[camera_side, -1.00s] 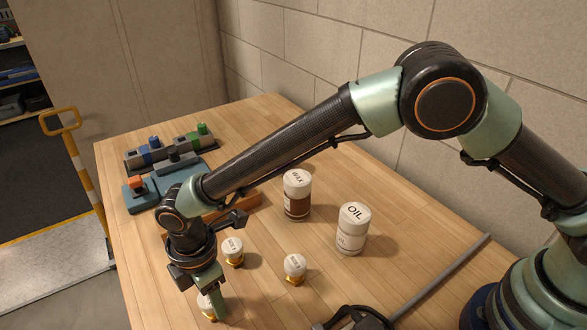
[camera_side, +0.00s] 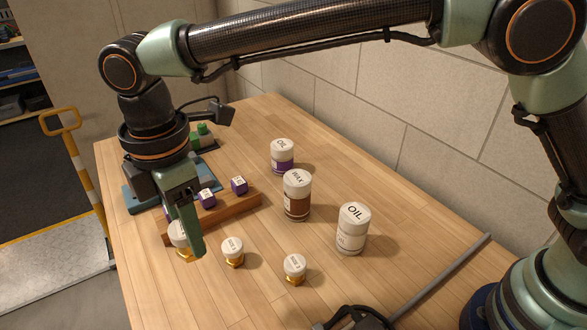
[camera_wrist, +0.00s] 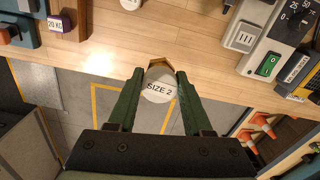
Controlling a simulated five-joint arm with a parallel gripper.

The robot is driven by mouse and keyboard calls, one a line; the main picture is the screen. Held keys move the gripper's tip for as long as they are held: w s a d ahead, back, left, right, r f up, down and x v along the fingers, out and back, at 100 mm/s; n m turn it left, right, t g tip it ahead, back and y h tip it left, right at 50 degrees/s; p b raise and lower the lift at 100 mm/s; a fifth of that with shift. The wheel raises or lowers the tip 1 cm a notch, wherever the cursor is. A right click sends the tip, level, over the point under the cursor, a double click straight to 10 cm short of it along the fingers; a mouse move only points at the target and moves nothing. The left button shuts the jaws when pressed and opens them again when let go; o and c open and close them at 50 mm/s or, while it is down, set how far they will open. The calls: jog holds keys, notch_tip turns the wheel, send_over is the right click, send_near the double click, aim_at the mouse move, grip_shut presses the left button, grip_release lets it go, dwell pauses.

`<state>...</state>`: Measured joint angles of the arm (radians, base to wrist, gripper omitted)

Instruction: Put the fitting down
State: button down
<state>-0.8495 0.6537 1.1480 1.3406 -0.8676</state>
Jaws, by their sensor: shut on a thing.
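My gripper (camera_side: 190,238) is shut on a small fitting (camera_side: 176,233) with a white round cap and a brass-coloured base. In the wrist view, the fitting (camera_wrist: 158,90) reads SIZE 2 and sits between the green fingertips of my gripper (camera_wrist: 159,84). It appears held above the table near the left edge. In the side view a finger hides part of it. Two similar fittings, one (camera_side: 232,249) in the middle and one (camera_side: 294,267) to the right, stand upright on the wooden table (camera_side: 400,275).
A wooden rail (camera_side: 228,209) with purple blocks (camera_side: 239,185) lies behind my gripper. A purple OIL jar (camera_side: 282,157), a brown WAX jar (camera_side: 297,197) and a white OIL jar (camera_side: 352,229) stand behind the fittings. The front middle of the table is clear.

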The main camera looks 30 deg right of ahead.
jog(key=shift+r, duration=0.65)
jog(key=shift+w+d+r, duration=0.1)
jog(key=shift+w+r, duration=0.1)
jog(key=shift+r, duration=0.05)
jog(key=w+d+m, duration=0.8)
jog(key=w+d, duration=0.8)
jog(key=d, duration=0.2)
jog(key=w+d+m, duration=0.3)
jog(key=d+m, duration=0.1)
jog(key=d, duration=0.9)
jog(key=w+d+m, duration=0.2)
jog(key=d+m, duration=0.3)
jog(key=d, duration=0.7)
jog(key=f, duration=1.9)
jog(key=shift+w+d+f, duration=0.15)
jog(key=shift+d+f, duration=0.05)
jog(key=shift+d, duration=0.1)
jog(key=shift+f, duration=0.1)
